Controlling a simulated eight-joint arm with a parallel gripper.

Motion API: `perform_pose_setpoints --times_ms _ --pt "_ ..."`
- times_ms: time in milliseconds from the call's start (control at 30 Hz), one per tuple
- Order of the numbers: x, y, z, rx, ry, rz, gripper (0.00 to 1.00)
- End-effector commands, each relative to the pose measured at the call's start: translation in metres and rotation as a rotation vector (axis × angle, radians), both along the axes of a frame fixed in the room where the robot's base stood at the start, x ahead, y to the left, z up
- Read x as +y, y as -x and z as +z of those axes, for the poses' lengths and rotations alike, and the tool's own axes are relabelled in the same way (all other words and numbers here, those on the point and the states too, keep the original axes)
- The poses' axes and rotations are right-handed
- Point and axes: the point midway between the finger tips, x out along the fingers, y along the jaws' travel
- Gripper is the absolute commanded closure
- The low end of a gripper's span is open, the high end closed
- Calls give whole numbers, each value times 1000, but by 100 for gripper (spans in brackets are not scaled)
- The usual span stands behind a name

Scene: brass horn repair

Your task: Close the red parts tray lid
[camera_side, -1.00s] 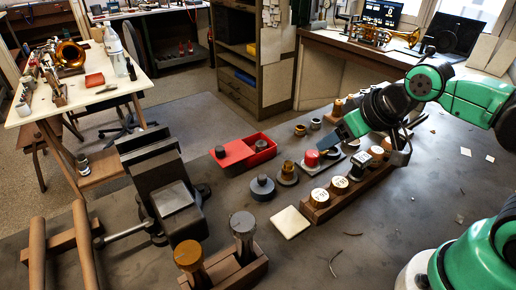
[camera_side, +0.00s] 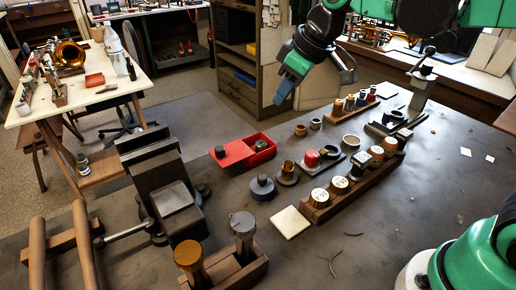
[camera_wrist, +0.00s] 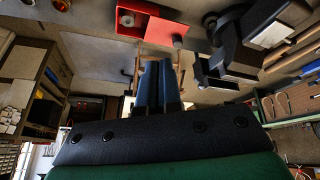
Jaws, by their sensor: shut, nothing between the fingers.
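The red parts tray (camera_side: 250,141) sits on the dark bench in the middle of the side view. Its red lid (camera_side: 236,153) covers the left part, with a dark knob (camera_side: 220,151) at its left end. The right part is open and a dark round piece shows inside. The tray also shows upside down at the top of the wrist view (camera_wrist: 152,28), with the knob (camera_wrist: 177,41) and the open compartment. My gripper (camera_side: 283,96) is shut and empty, raised above and behind the tray, apart from it. Its blue fingers (camera_wrist: 158,85) are together in the wrist view.
A wooden rack (camera_side: 318,212) with several capped pieces and loose rings stands right of the tray. A grey round weight (camera_side: 262,187) and a pale square tile (camera_side: 290,222) are in front. A dark stand (camera_side: 152,172) is at left. The bench at front right is mostly clear.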

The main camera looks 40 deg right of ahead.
Motion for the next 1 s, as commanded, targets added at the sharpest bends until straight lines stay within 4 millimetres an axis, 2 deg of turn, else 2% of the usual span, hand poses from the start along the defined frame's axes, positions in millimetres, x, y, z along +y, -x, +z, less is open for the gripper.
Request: perform_pose_setpoints --times_ms 33,200,400,633,867,1000 --pt "9 -16 3 18 10 66 100" --pt "40 -60 0 72 36 322 100" --pt "76 -98 -21 113 47 612 100" --pt "100 -113 -43 128 44 806 100" --pt "107 -116 -59 130 43 837 100" --pt "115 -118 -83 129 44 838 100"
